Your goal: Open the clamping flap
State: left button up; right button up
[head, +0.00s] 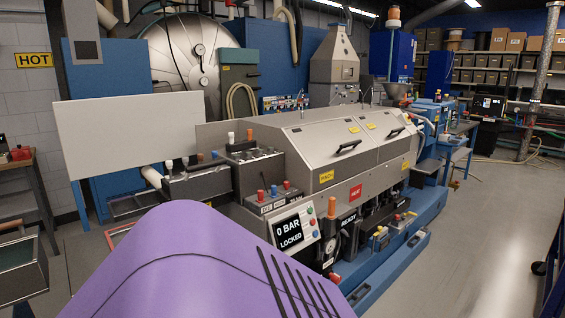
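No part is clearly marked as the clamping flap. The long machine has two closed grey sloping covers, a nearer one (310,143) and a farther one (383,127), each with a black handle. Neither gripper is in view. The lower foreground is blocked, so the machine's near base is partly hidden.
A pale upright board (130,150) stands left of the machine. A bench (30,195) is at the left edge. A large steel vessel (185,60) and a hopper unit (335,65) stand behind. Open grey floor (480,230) lies to the right, with shelved boxes (495,68) at the back.

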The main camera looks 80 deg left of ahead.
aim_at(201, 186)
jog(key=u, duration=3.1)
